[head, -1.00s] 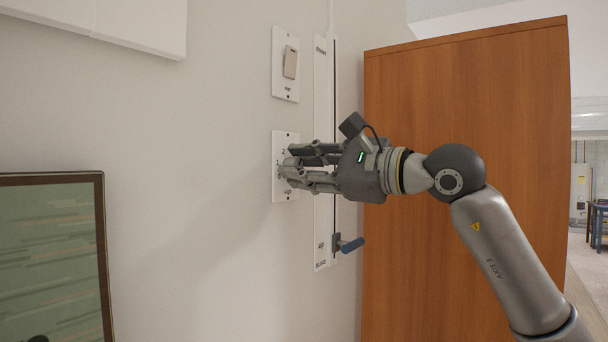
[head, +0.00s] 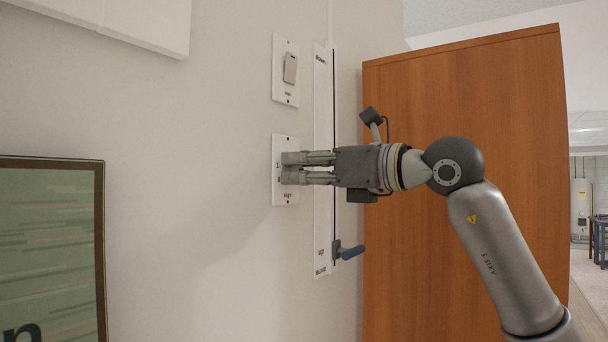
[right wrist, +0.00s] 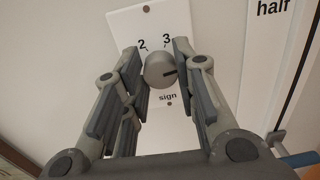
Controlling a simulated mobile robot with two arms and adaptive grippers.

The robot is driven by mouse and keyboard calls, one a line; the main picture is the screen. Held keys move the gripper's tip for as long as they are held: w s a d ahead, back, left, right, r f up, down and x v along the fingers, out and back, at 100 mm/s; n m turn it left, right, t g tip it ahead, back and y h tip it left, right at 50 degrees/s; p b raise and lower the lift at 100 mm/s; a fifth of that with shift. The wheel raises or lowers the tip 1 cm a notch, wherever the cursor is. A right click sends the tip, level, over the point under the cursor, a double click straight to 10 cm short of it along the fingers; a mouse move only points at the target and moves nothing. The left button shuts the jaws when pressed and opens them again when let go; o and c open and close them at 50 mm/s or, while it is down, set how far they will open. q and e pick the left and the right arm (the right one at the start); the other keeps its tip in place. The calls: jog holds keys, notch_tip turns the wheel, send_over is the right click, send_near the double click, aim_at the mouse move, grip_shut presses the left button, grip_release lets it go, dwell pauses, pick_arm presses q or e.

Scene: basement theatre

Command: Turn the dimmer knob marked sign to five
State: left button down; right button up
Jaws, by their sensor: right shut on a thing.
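The dimmer plate marked sign (head: 284,145) is a white wall plate. Its round grey knob (right wrist: 160,70) shows in the right wrist view, with a dark mark toward its right side. The digits 2 and 3 are readable above the knob and the word sign below it; other digits are hidden by the fingers. My right gripper (head: 284,168) reaches the plate from the right and is shut on the knob, one finger on each side. It also shows in the right wrist view (right wrist: 158,68). My left gripper is not in view.
A switch plate (head: 285,90) with a rocker is above the dimmer. A tall slider strip (head: 321,110) with a blue-handled lever (head: 350,252) runs beside it. A wooden cabinet (head: 465,90) stands to the right. A framed picture (head: 100,210) is at lower left.

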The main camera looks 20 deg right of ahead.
jog(key=m+b, duration=0.1)
jog(key=m, duration=0.3)
jog(key=shift+f+m, duration=0.15)
jog(key=shift+m, duration=0.15)
jog(key=shift+m+b, duration=0.45)
jog(key=shift+m, duration=1.45)
jog(key=o, duration=1)
jog(key=shift+w, duration=0.1)
jog(key=shift+o, duration=0.2)
jog(key=shift+d, duration=0.1)
jog(key=v, duration=1.2)
jog(key=shift+r, duration=0.25)
jog(key=shift+g, duration=0.3)
